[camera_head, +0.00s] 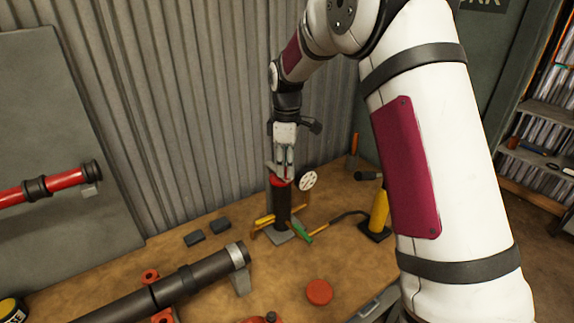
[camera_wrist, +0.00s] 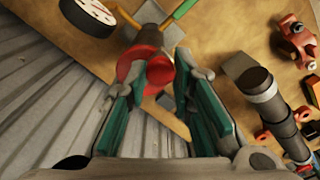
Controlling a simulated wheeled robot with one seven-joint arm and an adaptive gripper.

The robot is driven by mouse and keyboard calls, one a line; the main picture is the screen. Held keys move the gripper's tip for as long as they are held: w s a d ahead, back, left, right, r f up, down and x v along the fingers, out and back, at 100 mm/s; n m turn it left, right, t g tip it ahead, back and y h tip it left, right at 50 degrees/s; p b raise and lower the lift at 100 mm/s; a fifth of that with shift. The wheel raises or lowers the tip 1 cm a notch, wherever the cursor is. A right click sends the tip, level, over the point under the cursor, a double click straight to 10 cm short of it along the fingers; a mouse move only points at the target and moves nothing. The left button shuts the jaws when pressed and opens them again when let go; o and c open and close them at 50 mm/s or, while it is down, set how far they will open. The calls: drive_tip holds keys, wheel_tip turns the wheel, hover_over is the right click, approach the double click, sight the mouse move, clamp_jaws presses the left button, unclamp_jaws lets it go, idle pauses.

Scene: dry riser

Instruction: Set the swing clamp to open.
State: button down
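A dark upright cylinder (camera_head: 283,210) with a red top (camera_head: 279,182) stands on a small grey plate on the bench. A grey piece (camera_head: 272,169) shows at the red top; I cannot tell clearly whether it is the swing clamp, or its position. My gripper (camera_head: 284,172) points down at this top. In the wrist view, my gripper (camera_wrist: 154,84) is open, with its green-sided fingers apart and the red top (camera_wrist: 132,72) between and just beyond the tips. Contact cannot be told. The fingers and red part hide some of the fitting.
A round white gauge (camera_head: 308,180) sits close right of the cylinder. A green-handled lever (camera_head: 303,233) and yellow bars lie around its base. A yellow cylinder (camera_head: 379,211) stands further right. A dark pipe (camera_head: 175,288) lies at the front left. The corrugated wall (camera_head: 190,110) is close behind.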

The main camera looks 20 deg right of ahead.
drive_tip(key=shift+d, duration=0.1)
drive_tip(key=w+d+n+b, duration=0.2)
drive_tip(key=n, duration=0.2)
drive_tip(key=w+d+n+b, duration=0.2)
drive_tip(key=w+n, duration=0.1)
drive_tip(key=n, duration=0.1)
drive_tip(key=w+d+n+b, duration=0.2)
drive_tip(key=n, duration=0.2)
drive_tip(key=shift+w+d+f, duration=0.1)
drive_tip(key=shift+w, duration=0.15)
drive_tip(key=shift+w+n+b, duration=0.7)
drive_tip(key=shift+w+n, duration=0.25)
drive_tip(key=shift+n, duration=0.45)
drive_tip(key=shift+w+n+b, duration=0.65)
drive_tip(key=shift+w+n, duration=0.3)
drive_tip(key=shift+n, duration=0.45)
drive_tip(key=c, duration=1.4)
unclamp_jaws()
